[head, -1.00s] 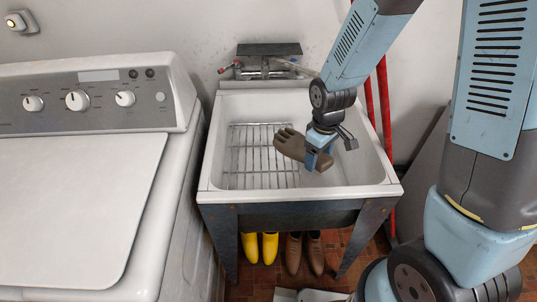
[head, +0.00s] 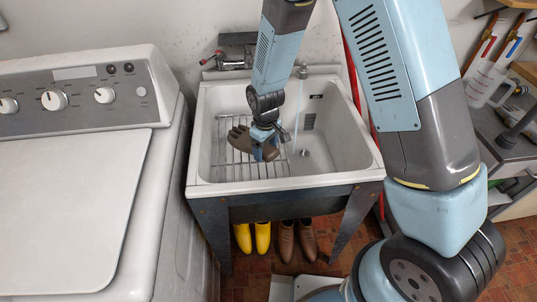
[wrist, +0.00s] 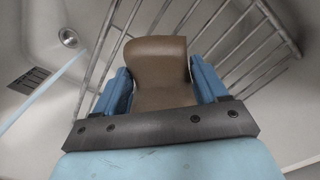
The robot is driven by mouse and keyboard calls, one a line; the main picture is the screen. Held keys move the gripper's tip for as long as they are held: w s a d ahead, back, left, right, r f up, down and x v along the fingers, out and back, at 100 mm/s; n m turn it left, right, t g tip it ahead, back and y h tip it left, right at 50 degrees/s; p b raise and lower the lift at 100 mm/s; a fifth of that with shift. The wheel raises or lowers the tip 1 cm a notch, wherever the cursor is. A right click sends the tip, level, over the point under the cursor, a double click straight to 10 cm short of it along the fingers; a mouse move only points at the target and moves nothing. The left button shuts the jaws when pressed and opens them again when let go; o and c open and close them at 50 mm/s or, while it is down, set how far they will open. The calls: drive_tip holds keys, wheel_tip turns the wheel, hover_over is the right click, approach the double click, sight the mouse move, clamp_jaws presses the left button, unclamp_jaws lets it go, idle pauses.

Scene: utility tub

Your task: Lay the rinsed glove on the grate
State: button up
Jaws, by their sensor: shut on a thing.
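The brown glove (head: 241,140) is held in my gripper (head: 265,152) inside the tub, over the wire grate (head: 240,170). Its fingers point to the left in the head view. In the wrist view the glove's cuff (wrist: 156,62) sits between the two blue fingers of my gripper (wrist: 160,85), which are shut on it. Bars of the grate (wrist: 245,45) show beyond the glove. I cannot tell whether the glove touches the grate.
The white tub (head: 345,168) has a rim around the work. A water stream (head: 297,105) falls from the tap (head: 302,73) right of my gripper, near the drain (head: 304,153). A washing machine (head: 80,200) stands at left; yellow boots (head: 253,237) and brown boots (head: 297,240) stand below.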

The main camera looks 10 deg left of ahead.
drive_tip(key=shift+w+a+f, duration=0.15)
drive_tip(key=shift+a+f, duration=0.1)
drive_tip(key=shift+f, duration=1.6)
drive_tip(key=shift+f, duration=0.1)
drive_tip(key=o, duration=1.3)
drive_tip(key=shift+o, duration=0.2)
wheel_tip(320, 180, up, 12)
drive_tip(key=shift+r, duration=0.1)
